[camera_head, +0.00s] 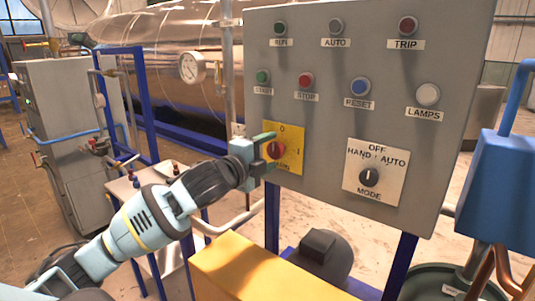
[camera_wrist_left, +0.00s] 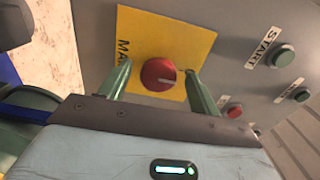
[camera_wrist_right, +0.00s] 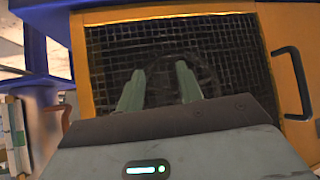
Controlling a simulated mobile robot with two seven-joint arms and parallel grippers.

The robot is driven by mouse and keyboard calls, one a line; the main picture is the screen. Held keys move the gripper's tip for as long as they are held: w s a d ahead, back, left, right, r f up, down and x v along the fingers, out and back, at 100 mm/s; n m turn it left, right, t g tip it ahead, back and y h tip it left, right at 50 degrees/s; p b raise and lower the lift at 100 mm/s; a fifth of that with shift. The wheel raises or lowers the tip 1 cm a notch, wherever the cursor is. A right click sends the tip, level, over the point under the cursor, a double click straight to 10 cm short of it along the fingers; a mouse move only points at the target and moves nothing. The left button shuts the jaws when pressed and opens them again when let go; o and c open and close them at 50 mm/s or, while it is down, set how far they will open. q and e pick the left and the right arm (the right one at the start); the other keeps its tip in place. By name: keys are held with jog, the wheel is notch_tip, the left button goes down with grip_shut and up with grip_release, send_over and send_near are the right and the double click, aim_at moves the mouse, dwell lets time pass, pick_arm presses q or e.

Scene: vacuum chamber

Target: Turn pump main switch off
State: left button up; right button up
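The pump main switch is a red rotary knob (camera_head: 274,149) on a yellow plate (camera_head: 296,160) at the lower left of the grey control panel (camera_head: 330,100). In the left wrist view the red knob (camera_wrist_left: 159,74) shows between my left gripper's green fingers, with a light pointer line on its face. My left gripper (camera_head: 263,152) is open at the plate, one finger on each side of the knob; gaps show beside it, and contact cannot be told. My right gripper (camera_wrist_right: 160,85) is open and empty in its wrist view, in front of a dark mesh grille (camera_wrist_right: 170,55).
The panel also carries a MODE selector (camera_head: 369,176), a STOP button (camera_head: 306,79) and several other buttons and lamps. A yellow box (camera_head: 230,262) stands below the panel. A blue unit (camera_head: 500,185) stands at right.

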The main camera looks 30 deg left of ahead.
pick_arm(q)
jog(key=shift+s+f, duration=0.1)
jog(key=shift+s, duration=0.2)
jog(key=s, duration=0.7)
jog(key=shift+a, duration=0.3)
pick_arm(e)
jog(key=shift+s+f, duration=0.15)
pick_arm(q)
jog(key=shift+s, duration=0.1)
